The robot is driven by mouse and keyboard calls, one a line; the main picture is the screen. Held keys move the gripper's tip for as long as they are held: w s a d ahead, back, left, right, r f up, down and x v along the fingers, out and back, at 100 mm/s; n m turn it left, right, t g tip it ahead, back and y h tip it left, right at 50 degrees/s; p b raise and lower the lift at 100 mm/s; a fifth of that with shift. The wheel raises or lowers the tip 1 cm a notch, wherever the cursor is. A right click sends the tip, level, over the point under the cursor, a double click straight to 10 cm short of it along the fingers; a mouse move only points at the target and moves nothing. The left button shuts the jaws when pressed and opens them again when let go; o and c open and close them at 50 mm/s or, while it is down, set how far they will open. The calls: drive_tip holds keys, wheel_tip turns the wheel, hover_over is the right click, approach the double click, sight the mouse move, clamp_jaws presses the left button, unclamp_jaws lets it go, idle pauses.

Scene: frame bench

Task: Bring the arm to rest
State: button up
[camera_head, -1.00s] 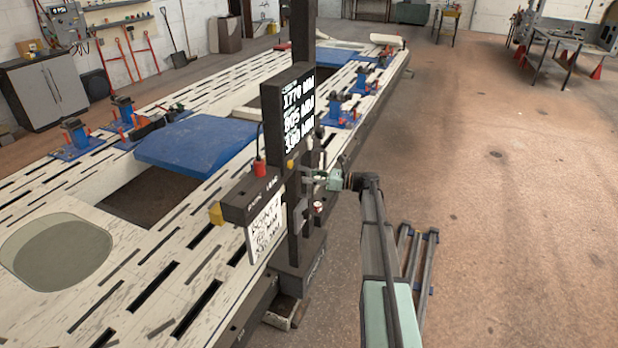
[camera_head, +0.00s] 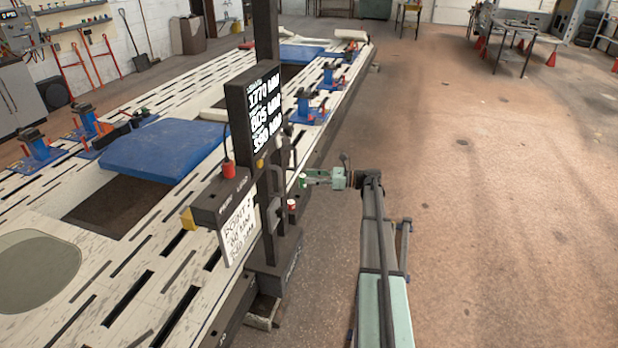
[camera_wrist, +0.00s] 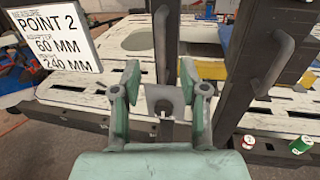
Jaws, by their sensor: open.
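My gripper (camera_head: 308,178) is at the end of my pale green arm, just right of the dark measuring post (camera_head: 267,120) in the head view. In the wrist view my gripper (camera_wrist: 160,82) has its two green fingers spread apart, with nothing between them. The post's uprights (camera_wrist: 166,40) and a dark handle (camera_wrist: 262,75) are ahead of the fingers. I cannot tell the exact gap between the fingertips and the post; no contact shows.
A display (camera_head: 258,105) and a "Point 2" card (camera_head: 238,230) hang on the post. A green-capped item (camera_wrist: 301,145) and a red-capped one (camera_wrist: 245,144) sit low right in the wrist view. The frame bench (camera_head: 150,270) fills the left; open floor (camera_head: 500,200) lies right.

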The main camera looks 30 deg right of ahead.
idle(0.3)
drive_tip(key=s+a+f+n+g+h, duration=0.35)
drive_tip(key=s+a+f, duration=0.3)
drive_tip(key=f, duration=0.35)
drive_tip(key=s+a+f+n+g+h, duration=0.2)
drive_tip(key=s+a+f+n, duration=0.3)
drive_tip(key=s+f, duration=0.4)
drive_tip(key=s+a+f+n+g+h, duration=0.25)
drive_tip(key=s+a+f+n, duration=0.3)
drive_tip(key=f, duration=0.55)
drive_tip(key=s+a+f+n+g+h, duration=0.2)
drive_tip(key=s+a+f+n+g, duration=0.1)
drive_tip(key=s, duration=1)
drive_tip(key=s+a+f+n+g+h, duration=0.2)
drive_tip(key=s+a, duration=0.4)
drive_tip(key=s, duration=0.8)
drive_tip(key=s+a+f+n+g+h, duration=0.3)
drive_tip(key=s+a+f+n, duration=0.2)
drive_tip(key=s, duration=0.8)
drive_tip(key=shift+s+a+f+n+g, duration=0.2)
drive_tip(key=shift+f+n+g, duration=0.15)
drive_tip(key=shift+n+g, duration=0.05)
